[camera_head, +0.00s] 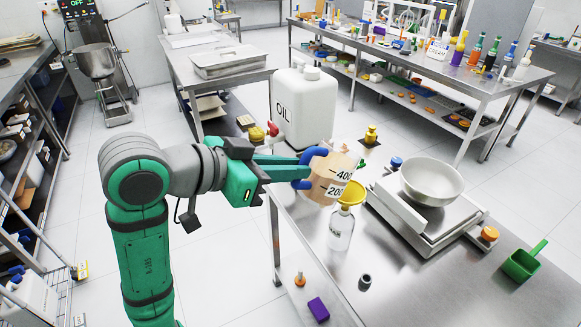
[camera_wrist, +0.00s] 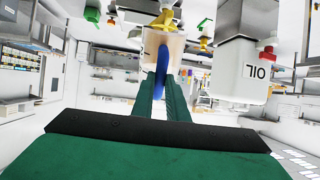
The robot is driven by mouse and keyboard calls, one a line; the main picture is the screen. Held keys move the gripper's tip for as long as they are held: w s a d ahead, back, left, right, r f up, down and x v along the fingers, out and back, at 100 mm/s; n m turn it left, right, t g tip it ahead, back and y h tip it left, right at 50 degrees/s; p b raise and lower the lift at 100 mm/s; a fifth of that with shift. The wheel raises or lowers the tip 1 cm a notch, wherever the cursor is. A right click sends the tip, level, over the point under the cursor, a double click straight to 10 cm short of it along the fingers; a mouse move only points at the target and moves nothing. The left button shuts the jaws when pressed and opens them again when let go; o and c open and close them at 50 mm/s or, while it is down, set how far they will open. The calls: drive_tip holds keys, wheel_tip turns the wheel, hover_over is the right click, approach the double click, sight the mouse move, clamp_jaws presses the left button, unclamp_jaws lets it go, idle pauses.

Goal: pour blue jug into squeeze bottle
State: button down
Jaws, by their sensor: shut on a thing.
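The jug (camera_head: 338,175) is clear with tan contents, a blue handle (camera_head: 302,171) and 400 and 200 marks. My gripper (camera_head: 300,170) is shut on its handle. The jug is held in the air, somewhat tilted, beside and above a yellow funnel (camera_head: 351,195). The funnel sits on a small clear bottle (camera_head: 341,232), which stands upright on the steel table. I cannot tell whether the jug touches the funnel, and no stream shows. In the wrist view, my fingers (camera_wrist: 164,95) reach the blue handle (camera_wrist: 163,65) in front of the jug (camera_wrist: 150,45).
A white OIL container (camera_head: 305,105) stands behind the jug. A scale (camera_head: 425,222) with a white bowl (camera_head: 431,180) is to the right. The front right is mostly clear.

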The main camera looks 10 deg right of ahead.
sight(304, 154)
drive_tip(key=shift+r, duration=0.15)
drive_tip(key=shift+w+d+r+g+y, duration=0.1)
drive_tip(key=shift+d+r+g+y, duration=0.15)
drive_tip(key=shift+r+g+y, duration=0.3)
drive_tip(key=shift+r+t+y, duration=0.1)
drive_tip(key=shift+t+y, duration=0.15)
idle(0.7)
drive_tip(key=shift+w+d, duration=0.1)
drive_tip(key=shift+w, duration=0.1)
idle(1.1)
drive_tip(key=shift+s+d+r, duration=0.1)
idle(0.4)
drive_tip(key=shift+w+d+r+g+y, duration=0.3)
drive_tip(key=shift+d+r+g+y, duration=0.25)
drive_tip(key=shift+y, duration=0.25)
idle(3.8)
